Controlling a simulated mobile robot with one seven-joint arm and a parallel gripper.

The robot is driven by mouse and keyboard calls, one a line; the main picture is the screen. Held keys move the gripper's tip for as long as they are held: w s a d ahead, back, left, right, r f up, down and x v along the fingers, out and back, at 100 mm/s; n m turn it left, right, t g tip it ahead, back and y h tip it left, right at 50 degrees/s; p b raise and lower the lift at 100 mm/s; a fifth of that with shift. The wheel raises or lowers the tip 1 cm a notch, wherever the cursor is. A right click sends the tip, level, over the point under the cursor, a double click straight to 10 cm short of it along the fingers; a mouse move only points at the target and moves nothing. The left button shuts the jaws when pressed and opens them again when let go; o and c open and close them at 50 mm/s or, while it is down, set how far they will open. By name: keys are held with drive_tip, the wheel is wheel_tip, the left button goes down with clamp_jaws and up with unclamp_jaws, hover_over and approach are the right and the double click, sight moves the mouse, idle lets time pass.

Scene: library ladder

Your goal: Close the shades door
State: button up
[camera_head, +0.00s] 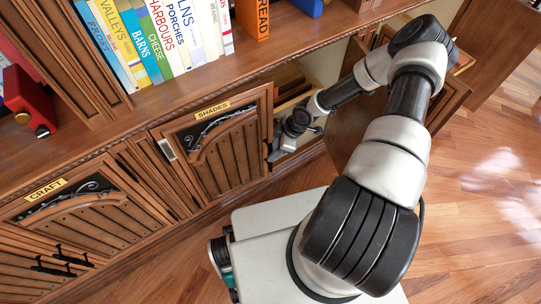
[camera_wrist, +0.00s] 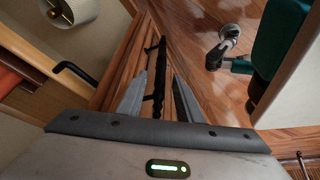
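The SHADES door (camera_head: 222,155) is a panelled wooden cabinet door with a yellow label and dark scrollwork along its top. It stands ajar, with an open compartment (camera_head: 292,82) showing beyond its right edge. My gripper (camera_head: 274,148) is at that right edge, low beside the compartment opening. In the wrist view my gripper's two fingers (camera_wrist: 158,98) are apart, with a dark bar handle (camera_wrist: 155,72) on wood showing between and beyond them. I cannot tell whether they touch the handle.
Another wooden door (camera_head: 455,92) stands open at the right, partly behind my arm. The CRAFT door (camera_head: 75,222) is at the lower left. Books (camera_head: 160,35) line the shelf above. A lamp (camera_wrist: 70,10) shows in the wrist view. Wooden floor (camera_head: 480,190) is clear at the right.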

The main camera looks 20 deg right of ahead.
drive_tip(key=shift+x, duration=1.55)
drive_tip(key=shift+c, duration=0.2)
clamp_jaws()
drive_tip(key=shift+w+b, duration=0.1)
drive_tip(key=shift+b, duration=0.2)
